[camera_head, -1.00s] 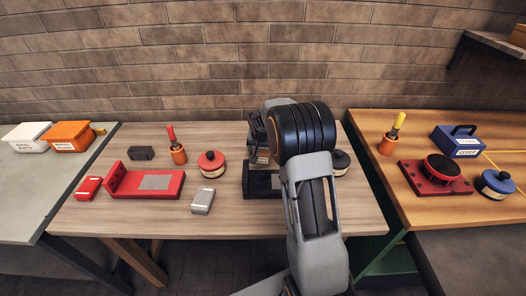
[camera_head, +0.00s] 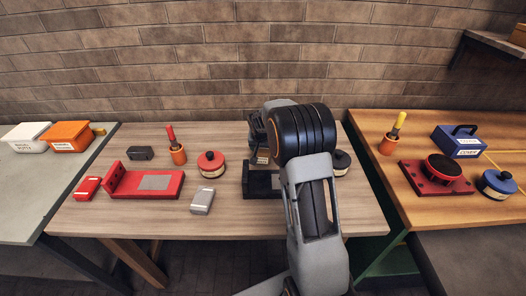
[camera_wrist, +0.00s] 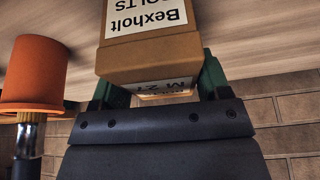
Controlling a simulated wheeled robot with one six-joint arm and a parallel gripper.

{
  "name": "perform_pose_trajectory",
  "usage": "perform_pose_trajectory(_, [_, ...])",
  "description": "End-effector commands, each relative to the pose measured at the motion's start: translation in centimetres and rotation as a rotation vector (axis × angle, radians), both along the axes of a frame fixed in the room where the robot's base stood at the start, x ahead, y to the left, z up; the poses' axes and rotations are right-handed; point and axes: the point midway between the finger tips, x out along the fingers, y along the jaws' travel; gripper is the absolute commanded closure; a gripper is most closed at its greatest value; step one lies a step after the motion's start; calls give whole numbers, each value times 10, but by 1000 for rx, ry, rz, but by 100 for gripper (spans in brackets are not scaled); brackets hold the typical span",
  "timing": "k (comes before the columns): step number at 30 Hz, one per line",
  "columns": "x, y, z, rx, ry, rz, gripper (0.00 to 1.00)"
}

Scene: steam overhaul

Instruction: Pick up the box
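The box (camera_wrist: 150,55) is a brown carton with a white label reading "Bexholt BOLTS". It fills the upper middle of the wrist view, which shows the scene upside down. The green fingers of my gripper (camera_wrist: 158,85) stand close against both sides of the box and look shut on it. Finger contact is partly hidden by the box. In the head view, my gripper (camera_head: 260,150) is over the right part of the middle table, largely hidden behind my arm. Only a small brownish patch shows there.
An orange cup (camera_wrist: 35,75) with a tool is beside the box in the wrist view. The middle table holds a red fixture (camera_head: 150,184), a red round can (camera_head: 211,164), a grey block (camera_head: 203,201) and a black base (camera_head: 258,184). The table's front is clear.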

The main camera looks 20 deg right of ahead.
Motion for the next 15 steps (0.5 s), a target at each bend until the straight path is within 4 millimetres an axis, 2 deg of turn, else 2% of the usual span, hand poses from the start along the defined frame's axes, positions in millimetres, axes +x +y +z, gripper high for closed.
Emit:
perform_pose_trajectory(2, [0, 0, 0, 0, 0, 0, 38])
perform_pose_trajectory(12, [0, 0, 0, 0, 0, 0, 71])
perform_pose_trajectory(15, [0, 0, 1, 0, -2, 0, 71])
